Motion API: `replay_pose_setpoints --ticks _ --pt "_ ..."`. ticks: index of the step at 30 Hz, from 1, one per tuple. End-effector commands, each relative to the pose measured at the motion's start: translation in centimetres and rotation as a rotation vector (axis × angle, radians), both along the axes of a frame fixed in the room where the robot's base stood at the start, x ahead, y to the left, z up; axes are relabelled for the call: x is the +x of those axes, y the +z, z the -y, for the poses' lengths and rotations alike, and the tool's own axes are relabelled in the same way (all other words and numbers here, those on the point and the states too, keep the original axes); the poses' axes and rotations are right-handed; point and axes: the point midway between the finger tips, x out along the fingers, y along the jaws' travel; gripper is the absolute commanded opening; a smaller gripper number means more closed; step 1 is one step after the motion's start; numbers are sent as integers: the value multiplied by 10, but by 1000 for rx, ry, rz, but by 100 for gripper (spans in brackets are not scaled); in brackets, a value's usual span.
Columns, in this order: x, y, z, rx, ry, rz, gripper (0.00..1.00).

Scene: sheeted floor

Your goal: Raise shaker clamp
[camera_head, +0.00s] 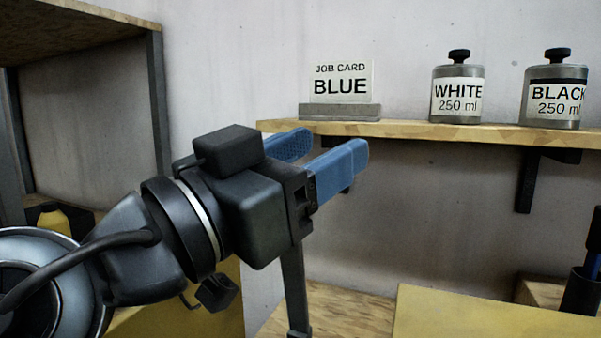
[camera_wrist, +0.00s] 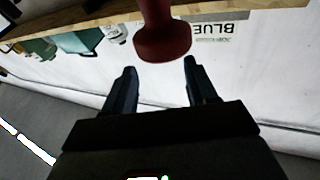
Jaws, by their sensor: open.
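My gripper (camera_head: 332,143) is raised in front of the wall in the head view, with its two blue fingers apart and nothing between them. The wrist view also shows my gripper (camera_wrist: 160,68) open. A dark red knob-like part (camera_wrist: 163,45) is beyond the fingertips, roughly centred on the gap and apart from both fingers. I cannot tell whether it belongs to the shaker clamp. No shaker clamp is clearly recognisable in the head view. A dark upright post (camera_head: 296,290) stands below my gripper, and its upper end is hidden.
A wooden shelf (camera_head: 420,130) holds a job card reading BLUE (camera_head: 340,82), a WHITE bottle (camera_head: 458,92) and a BLACK bottle (camera_head: 553,92). A yellow panel (camera_head: 480,315) lies below. A cabinet (camera_head: 85,120) is at left. Dark cylindrical equipment (camera_head: 583,288) is at lower right.

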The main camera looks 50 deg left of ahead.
Motion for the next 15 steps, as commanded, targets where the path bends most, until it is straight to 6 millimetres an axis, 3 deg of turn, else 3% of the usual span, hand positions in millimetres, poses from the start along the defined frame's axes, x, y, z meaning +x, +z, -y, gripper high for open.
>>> replay_pose_setpoints --ticks 6,15 --pt "6 29 44 2 -3 0 57" --pt "12 55 88 0 -1 0 57"
